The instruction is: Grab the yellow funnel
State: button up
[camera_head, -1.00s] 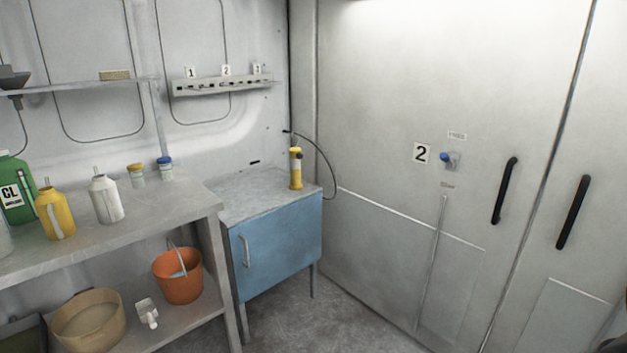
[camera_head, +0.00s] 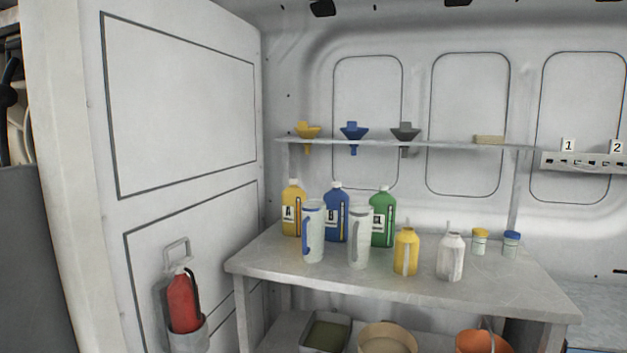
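The yellow funnel (camera_head: 308,131) sits at the left end of a narrow wall shelf, its spout hanging below the shelf. A blue funnel (camera_head: 354,132) and a dark grey funnel (camera_head: 405,133) sit to its right on the same shelf, spouts also hanging down. Nothing covers the yellow funnel. My gripper is not in the head view.
The wall shelf (camera_head: 450,144) hangs above a grey workbench (camera_head: 300,275). Several bottles and two clear jugs stand on the bench, below the funnels. A red fire extinguisher (camera_head: 184,302) is on the left wall. A tan basin (camera_head: 386,338) and orange bucket (camera_head: 482,342) sit below.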

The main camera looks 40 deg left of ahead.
aim_at(304, 132)
jog(key=i+u, duration=0.3)
jog(key=u, duration=0.2)
jog(key=i+l+u, duration=0.1)
jog(key=i+u, duration=0.2)
jog(key=u, duration=0.2)
jog(key=i+l+u, duration=0.25)
jog(key=u, duration=0.25)
